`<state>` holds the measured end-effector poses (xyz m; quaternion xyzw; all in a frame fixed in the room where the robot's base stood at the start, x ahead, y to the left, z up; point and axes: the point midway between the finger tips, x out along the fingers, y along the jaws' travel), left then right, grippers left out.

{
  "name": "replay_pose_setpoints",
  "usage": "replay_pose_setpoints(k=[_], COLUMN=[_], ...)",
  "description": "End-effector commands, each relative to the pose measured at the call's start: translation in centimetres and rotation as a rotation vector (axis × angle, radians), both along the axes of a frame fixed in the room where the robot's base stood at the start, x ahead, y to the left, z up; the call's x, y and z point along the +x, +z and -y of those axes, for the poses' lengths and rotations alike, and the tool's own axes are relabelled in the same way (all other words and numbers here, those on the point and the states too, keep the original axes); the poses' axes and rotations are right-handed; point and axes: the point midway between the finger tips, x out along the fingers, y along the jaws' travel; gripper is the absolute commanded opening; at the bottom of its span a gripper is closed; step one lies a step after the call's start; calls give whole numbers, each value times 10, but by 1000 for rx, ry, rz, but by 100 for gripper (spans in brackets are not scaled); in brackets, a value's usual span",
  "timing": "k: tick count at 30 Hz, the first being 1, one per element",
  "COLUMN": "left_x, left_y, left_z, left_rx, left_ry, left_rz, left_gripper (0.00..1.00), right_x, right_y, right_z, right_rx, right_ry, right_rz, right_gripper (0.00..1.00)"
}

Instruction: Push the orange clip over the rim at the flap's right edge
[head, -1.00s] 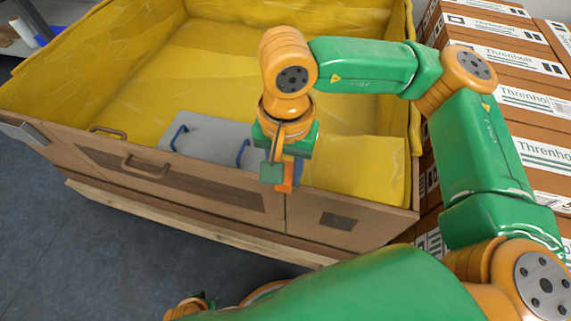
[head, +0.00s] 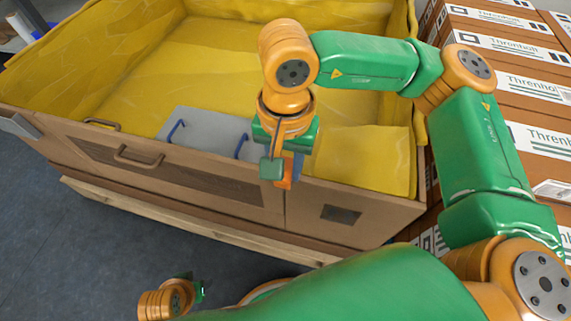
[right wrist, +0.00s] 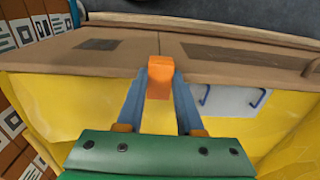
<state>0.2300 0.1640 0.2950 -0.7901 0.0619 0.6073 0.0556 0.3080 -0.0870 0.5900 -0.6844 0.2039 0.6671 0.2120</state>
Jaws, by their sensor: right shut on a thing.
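My right gripper (head: 281,172) is over the crate's front wall and points down. In the right wrist view its two blue-grey fingers (right wrist: 160,92) are shut on the orange clip (right wrist: 159,78). The clip also shows in the head view (head: 287,180), partly hidden by the gripper. It is at the front rim, close to the seam at the right edge of the brown flap (head: 190,178). I cannot tell how far it sits over the rim. A part of my left arm shows at the bottom of the head view; its fingers cannot be made out.
The wooden crate (head: 385,212) has a yellow liner (head: 360,160). A grey panel with blue handles (head: 210,128) lies inside, left of the gripper. Stacked Threnholt cartons (head: 510,85) stand close on the right. Dark floor (head: 60,260) is clear at the left front.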

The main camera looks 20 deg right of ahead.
Motion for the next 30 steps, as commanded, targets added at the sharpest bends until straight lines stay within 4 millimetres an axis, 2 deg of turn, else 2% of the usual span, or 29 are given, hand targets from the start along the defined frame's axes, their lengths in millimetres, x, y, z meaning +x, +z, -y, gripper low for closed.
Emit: replay_pose_setpoints(k=[1, 5, 6, 9, 23, 26, 30], left_x=[0, 0, 0, 0, 1, 0, 0], left_y=[-4, -5, -5, -6, -5, 3, 23], left_z=[0, 0, 0, 0, 0, 0, 0], left_rx=[0, 0, 0, 0, 0, 0, 0], left_ry=[0, 0, 0, 0, 0, 0, 0], left_rz=[0, 0, 0, 0, 2, 2, 1], left_gripper=[44, 44, 44, 44, 44, 44, 44], right_x=[-6, -7, -7, -7, -7, -7, -8], right_y=[-11, -12, -12, -12, -11, -1, 27], right_z=[-1, -1, -2, -2, -2, -3, -6], right_rx=[-2, -1, -2, -2, -2, -2, 0], right_ry=[6, 7, 8, 8, 11, 11, 8], right_rz=[-31, -31, -31, -31, -30, -26, -14], right_gripper=[0, 0, 47, 71, 71, 71, 71])
